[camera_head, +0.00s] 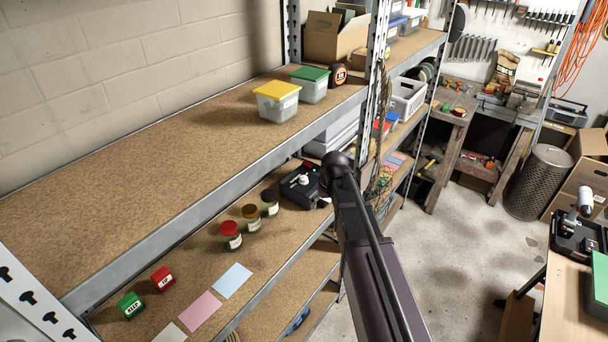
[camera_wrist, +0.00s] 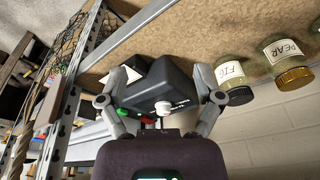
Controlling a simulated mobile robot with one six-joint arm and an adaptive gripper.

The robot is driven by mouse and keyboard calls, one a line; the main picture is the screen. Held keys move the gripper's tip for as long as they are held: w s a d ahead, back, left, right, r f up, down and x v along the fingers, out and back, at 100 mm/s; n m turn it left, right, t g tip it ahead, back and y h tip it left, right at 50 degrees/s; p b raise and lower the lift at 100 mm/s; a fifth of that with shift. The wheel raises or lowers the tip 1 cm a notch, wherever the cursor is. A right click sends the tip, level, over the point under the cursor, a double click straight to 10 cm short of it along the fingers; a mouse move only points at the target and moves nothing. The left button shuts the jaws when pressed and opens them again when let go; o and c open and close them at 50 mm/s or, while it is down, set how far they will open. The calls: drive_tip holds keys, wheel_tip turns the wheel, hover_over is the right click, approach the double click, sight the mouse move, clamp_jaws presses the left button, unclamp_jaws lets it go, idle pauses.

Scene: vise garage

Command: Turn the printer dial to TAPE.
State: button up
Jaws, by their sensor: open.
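The label printer (camera_head: 297,190) is a dark grey box on the middle shelf, with a pale round dial on top (camera_head: 303,179). My arm hides its right part in the head view. In the wrist view, where the scene looks upside down, the printer (camera_wrist: 176,82) fills the middle, with its white dial (camera_wrist: 163,108) beside red and green spots. My gripper (camera_wrist: 162,99) is open, one finger on each side of the printer in the picture, with the dial between them. I cannot tell whether it touches anything. The dial's setting and the TAPE label are too small to read.
Several jars stand left of the printer, including a red-lidded jar (camera_head: 230,236); the FIG jar (camera_wrist: 232,82) is close to my right-hand finger in the wrist view. A metal shelf post (camera_head: 373,75) rises near my arm. Yellow-lidded bin (camera_head: 278,101) sits on the shelf above.

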sight(304, 177)
drive_tip(key=w+a+r, duration=0.1)
drive_tip(key=w, duration=0.4)
drive_tip(key=w+a+r+n+t+p, duration=0.1)
drive_tip(key=w, duration=0.4)
drive_tip(key=w+a+r+n+t+y, duration=0.1)
drive_tip(key=w, duration=0.5)
drive_tip(key=shift+a+r+p, duration=0.15)
drive_tip(key=shift+a+p, duration=0.15)
drive_tip(key=shift+p, duration=0.05)
drive_tip(key=shift+s, duration=0.1)
drive_tip(key=shift+b+x, duration=3.45)
drive_tip(key=shift+x, duration=0.25)
drive_tip(key=c, duration=1.2)
